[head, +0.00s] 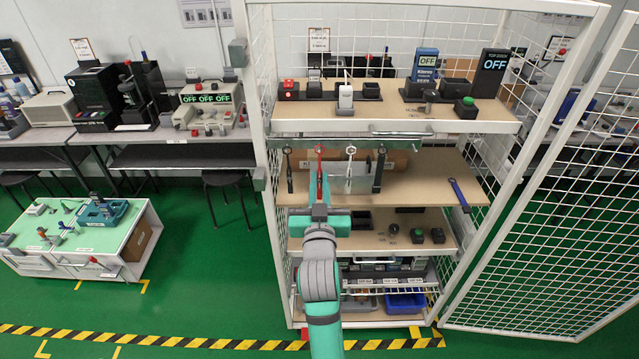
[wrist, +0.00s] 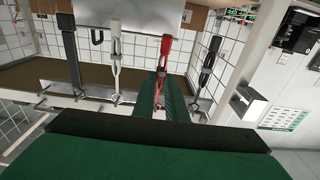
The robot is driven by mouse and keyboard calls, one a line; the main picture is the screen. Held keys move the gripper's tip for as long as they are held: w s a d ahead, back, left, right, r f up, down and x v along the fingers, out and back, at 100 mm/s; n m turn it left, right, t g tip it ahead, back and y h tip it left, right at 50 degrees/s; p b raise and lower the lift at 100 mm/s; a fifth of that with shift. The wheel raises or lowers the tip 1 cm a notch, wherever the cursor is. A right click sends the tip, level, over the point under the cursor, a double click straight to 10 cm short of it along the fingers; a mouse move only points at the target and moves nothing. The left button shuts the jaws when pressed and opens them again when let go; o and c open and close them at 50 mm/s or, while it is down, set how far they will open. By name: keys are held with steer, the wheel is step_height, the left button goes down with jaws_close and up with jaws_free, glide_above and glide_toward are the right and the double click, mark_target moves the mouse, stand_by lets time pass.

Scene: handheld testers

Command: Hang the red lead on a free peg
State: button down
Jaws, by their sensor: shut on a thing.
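The red lead (head: 319,165) hangs upright at the rail (head: 350,140) under the cage's upper shelf. It also shows in the wrist view (wrist: 165,50). My gripper (head: 320,205) is below the rail, its fingers shut on the red lead's lower part; its green fingers show in the wrist view (wrist: 162,88). A dark lead (head: 289,170) hangs left of the red one in the head view. A white lead (head: 350,165) and a black lead (head: 380,170) hang to its right. I cannot tell whether the red lead's top is on a peg; the pegs are too small to make out.
The upper shelf (head: 400,127) with several testers is just above the rail. A brown board (head: 430,180) with a blue-handled tool (head: 459,195) lies behind and below. White mesh walls (head: 285,60) flank the space, and the open mesh door (head: 560,200) is at right.

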steer(key=shift+a, duration=0.1)
stand_by(0.3)
steer(key=c, duration=1.7)
jaws_free()
steer(key=shift+w, duration=0.1)
steer(key=s, duration=1.1)
steer(key=shift+f, duration=0.3)
steer(key=s+a+f+m+g, duration=0.2)
steer(key=s+a+f, duration=0.1)
steer(key=s+f, duration=1.4)
steer(key=s+d+f, duration=0.1)
steer(key=s, duration=0.6)
steer(key=s+d+f+n, duration=0.1)
steer(key=s+f, duration=0.1)
steer(key=s, duration=0.5)
steer(key=s+d+f+n+g, duration=0.1)
steer(key=s, duration=0.6)
steer(key=shift+f, duration=0.25)
